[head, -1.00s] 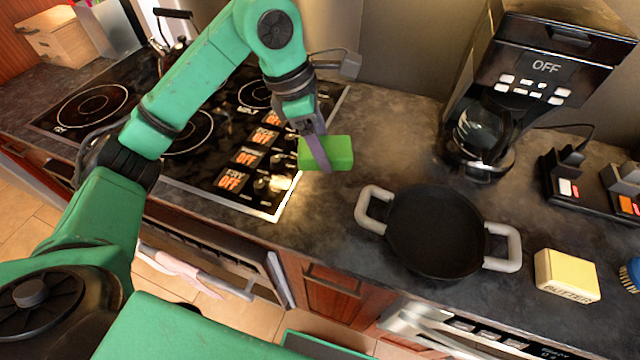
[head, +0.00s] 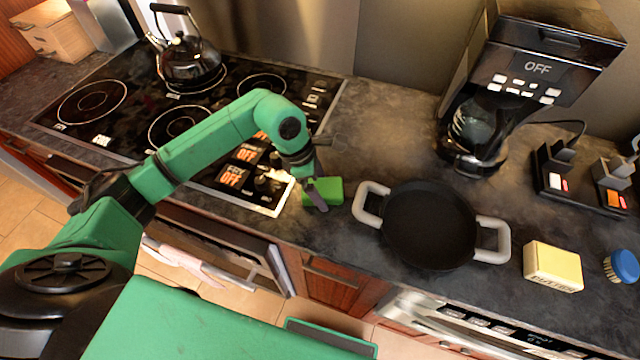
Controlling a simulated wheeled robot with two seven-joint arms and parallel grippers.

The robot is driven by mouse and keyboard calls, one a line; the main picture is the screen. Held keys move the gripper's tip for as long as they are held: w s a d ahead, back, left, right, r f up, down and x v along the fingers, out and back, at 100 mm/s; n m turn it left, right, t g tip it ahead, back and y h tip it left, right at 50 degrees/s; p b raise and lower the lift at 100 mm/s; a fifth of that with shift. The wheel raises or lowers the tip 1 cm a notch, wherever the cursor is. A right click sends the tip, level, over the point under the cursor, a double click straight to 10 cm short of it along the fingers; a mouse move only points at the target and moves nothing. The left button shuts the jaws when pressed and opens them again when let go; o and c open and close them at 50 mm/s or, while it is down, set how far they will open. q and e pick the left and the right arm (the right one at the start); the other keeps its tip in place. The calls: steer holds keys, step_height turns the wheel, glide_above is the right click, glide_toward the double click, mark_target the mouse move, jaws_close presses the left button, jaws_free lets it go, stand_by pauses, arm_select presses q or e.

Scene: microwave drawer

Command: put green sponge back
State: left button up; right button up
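The green sponge (head: 334,190) is at the front of the dark counter, between the stove and the black pan. My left gripper (head: 317,194) is over the sponge's left part, with one finger across its near side. It appears shut on the sponge; the far finger is hidden. The sponge is low over the counter or on it; I cannot tell if it touches. My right gripper is not in view.
The black pan (head: 430,225) with two pale handles lies right of the sponge. The stove (head: 130,110) with a kettle (head: 188,62) is left. A coffee maker (head: 540,65), butter (head: 553,268) and a blue brush (head: 624,265) are right. Counter behind the sponge is clear.

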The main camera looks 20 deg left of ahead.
arm_select(q)
steer(key=shift+r, duration=0.25)
steer(key=shift+a+r, duration=0.1)
steer(key=shift+r, duration=0.1)
steer(key=b+v, duration=0.3)
steer(key=v, duration=0.8)
steer(key=shift+r+b, duration=0.2)
steer(key=shift+b, duration=0.15)
steer(key=shift+s, duration=0.1)
